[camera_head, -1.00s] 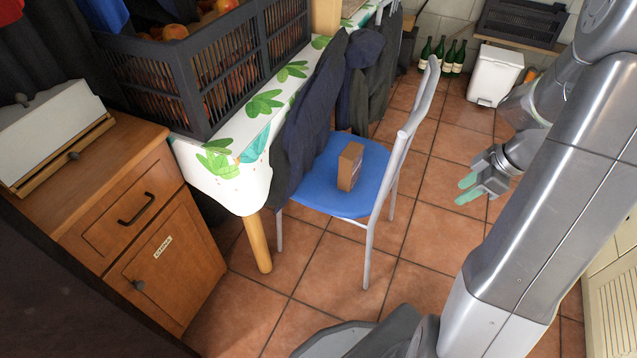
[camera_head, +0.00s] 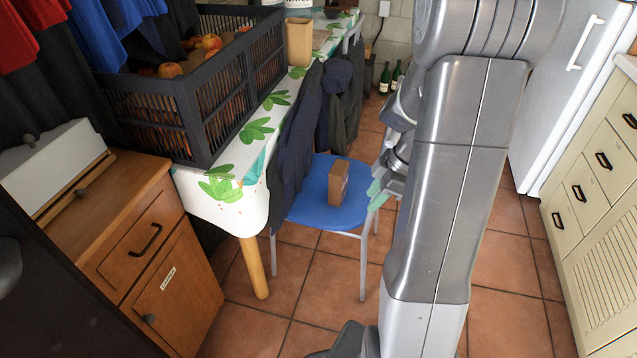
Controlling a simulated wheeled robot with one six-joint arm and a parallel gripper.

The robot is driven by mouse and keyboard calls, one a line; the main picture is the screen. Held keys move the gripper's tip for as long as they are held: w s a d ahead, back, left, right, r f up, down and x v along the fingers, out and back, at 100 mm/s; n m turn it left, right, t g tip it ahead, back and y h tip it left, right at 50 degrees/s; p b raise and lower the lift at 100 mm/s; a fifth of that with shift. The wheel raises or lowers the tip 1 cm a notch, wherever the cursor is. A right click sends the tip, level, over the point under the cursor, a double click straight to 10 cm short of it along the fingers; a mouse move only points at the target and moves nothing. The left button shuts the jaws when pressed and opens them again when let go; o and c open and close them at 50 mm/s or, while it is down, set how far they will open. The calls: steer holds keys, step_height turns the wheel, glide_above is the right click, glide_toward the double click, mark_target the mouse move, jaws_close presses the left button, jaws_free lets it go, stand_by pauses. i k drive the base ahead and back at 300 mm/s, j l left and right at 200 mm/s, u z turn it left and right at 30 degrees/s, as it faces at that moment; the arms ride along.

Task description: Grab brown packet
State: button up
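The brown packet (camera_head: 338,182) stands upright on the blue seat of a chair (camera_head: 318,212). My gripper (camera_head: 376,192) is at the right edge of the seat, partly hidden behind my arm. Its pale green fingertips show to the right of the packet, apart from it in the picture. I cannot see the gap between the fingers clearly, and nothing is visible in them.
A table with a leaf-patterned cloth (camera_head: 222,207) carries a dark crate (camera_head: 215,122) of fruit. Dark jackets (camera_head: 297,135) hang beside the seat. A wooden cabinet (camera_head: 160,235) stands at left, cream drawers (camera_head: 590,190) at right. Tiled floor is open in front.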

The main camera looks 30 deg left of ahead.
mark_target(338, 173)
steer(key=i+j+u, duration=0.2)
steer(key=u, duration=0.25)
steer(key=i+j+z, duration=0.3)
steer(key=i+j, duration=0.15)
steer(key=j, duration=0.25)
steer(key=j+z, duration=0.15)
steer(key=z, duration=0.2)
steer(key=j+z, duration=0.15)
steer(key=z, duration=0.15)
